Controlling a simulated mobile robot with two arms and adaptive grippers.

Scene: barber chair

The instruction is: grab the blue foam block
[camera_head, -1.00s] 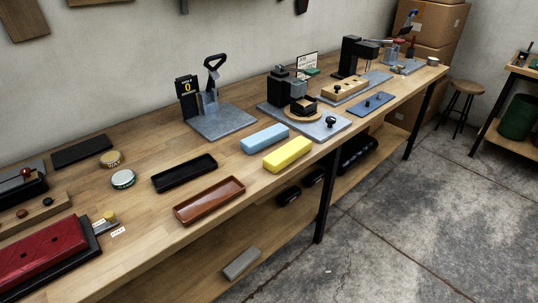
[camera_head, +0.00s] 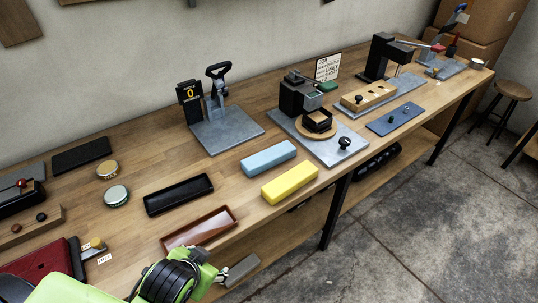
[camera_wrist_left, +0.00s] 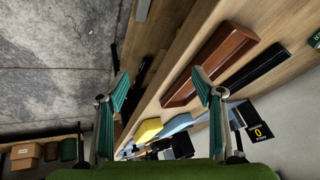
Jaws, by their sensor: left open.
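The blue foam block (camera_head: 268,157) lies flat on the wooden bench, just behind a yellow block (camera_head: 289,182). It also shows small in the left wrist view (camera_wrist_left: 178,125), partly beside the yellow block (camera_wrist_left: 148,131). In the head view my left arm comes in at the bottom, by the bench's front edge, short of the blocks. In the left wrist view my left gripper (camera_wrist_left: 162,90) is open and empty, its two teal-padded fingers wide apart. The blue block is well away from the fingers. My right gripper does not show.
A brown tray (camera_head: 231,214) and a black tray (camera_head: 179,194) lie left of the blocks. A grey press stand (camera_head: 226,130) is behind them, and a machine on a grey plate (camera_head: 349,148) stands to the right. A red padded piece (camera_head: 50,262) lies at the left.

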